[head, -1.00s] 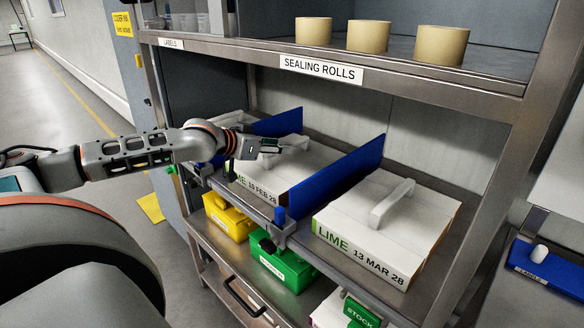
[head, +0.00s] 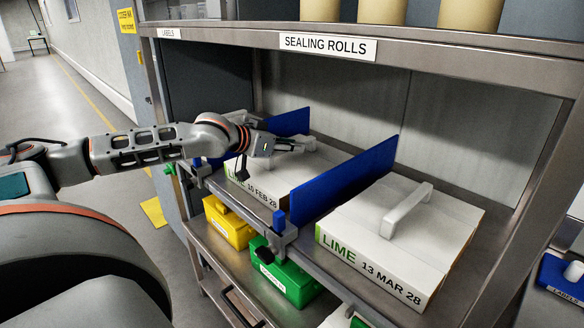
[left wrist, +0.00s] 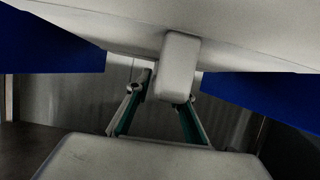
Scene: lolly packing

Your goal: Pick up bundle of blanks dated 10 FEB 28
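The white bundle of blanks dated FEB 28 (head: 262,188) lies on the shelf between two blue dividers. Its day number looks like 10 but is small, and my left arm hides part of the bundle. My left gripper (head: 290,146) is over its top, by the handle. In the left wrist view, the gripper's two fingers (left wrist: 163,108) stand apart, and a pale handle block (left wrist: 178,66) shows between and beyond their tips. I cannot tell whether they touch it. The LIME bundle dated 13 MAR 28 (head: 400,235) lies to the right, handle up. My right gripper is not in view.
A blue divider (head: 345,180) separates the two bundles; another blue divider (head: 288,122) stands behind my left gripper. The SEALING ROLLS shelf (head: 400,55) overhangs them. Yellow (head: 228,222) and green (head: 290,282) bins sit below.

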